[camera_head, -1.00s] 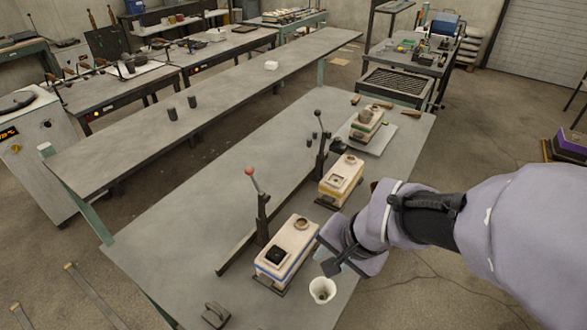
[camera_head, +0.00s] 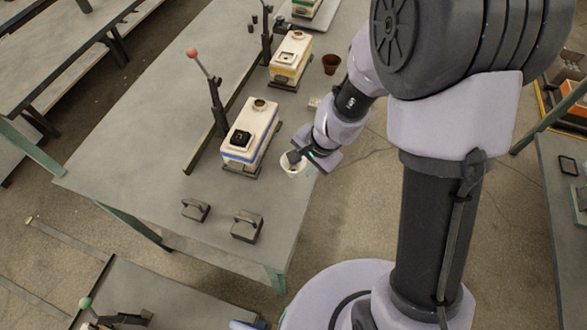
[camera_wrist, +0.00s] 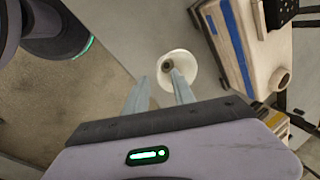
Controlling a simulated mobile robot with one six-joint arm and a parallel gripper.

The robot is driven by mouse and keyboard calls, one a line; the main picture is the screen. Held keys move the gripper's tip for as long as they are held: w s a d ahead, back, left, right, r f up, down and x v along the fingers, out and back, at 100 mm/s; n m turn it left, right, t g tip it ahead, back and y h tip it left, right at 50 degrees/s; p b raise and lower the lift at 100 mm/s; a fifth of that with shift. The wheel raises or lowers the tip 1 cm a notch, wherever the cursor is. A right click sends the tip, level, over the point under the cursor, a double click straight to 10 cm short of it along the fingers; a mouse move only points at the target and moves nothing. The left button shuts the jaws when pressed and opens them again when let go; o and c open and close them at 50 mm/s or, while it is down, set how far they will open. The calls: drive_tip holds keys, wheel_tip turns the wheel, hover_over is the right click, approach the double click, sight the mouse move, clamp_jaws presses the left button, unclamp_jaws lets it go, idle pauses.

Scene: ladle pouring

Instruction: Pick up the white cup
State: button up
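The white cup (camera_head: 292,170) stands upright at the table's right edge, beside the white box with the blue stripe. In the wrist view the cup (camera_wrist: 187,59) shows from above, with a dark round spot inside. My gripper (camera_head: 297,158) is right by the cup, partly covering it in the head view. In the wrist view my gripper (camera_wrist: 158,80) has its two pale fingers apart with nothing held between them. The right finger overlaps the cup's near rim; the left finger is clear of it. I cannot tell whether a finger touches the cup.
The blue-striped box (camera_head: 250,133) stands close beside the cup, with a red-knobbed lever stand (camera_head: 212,100) behind it. A yellow-striped box (camera_head: 290,60) and a brown cup (camera_head: 330,64) are farther back. Two dark weights (camera_head: 247,226) lie at the front. Bare table (camera_head: 130,180) is at left.

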sight(303, 167)
drive_tip(key=b+x, duration=0.1)
drive_tip(key=x, duration=0.2)
drive_tip(key=shift+w+f, duration=0.2)
drive_tip(key=shift+f, duration=0.05)
drive_tip(key=shift+r, duration=0.2)
clamp_jaws()
drive_tip(key=shift+s, duration=0.1)
wheel_tip(303, 167, up, 4)
drive_tip(key=p, duration=0.3)
drive_tip(key=shift+d, duration=0.1)
drive_tip(key=s+d+b, duration=1)
drive_tip(key=s, duration=0.2)
drive_tip(key=shift+d+r, duration=0.25)
drive_tip(key=shift+r, duration=0.25)
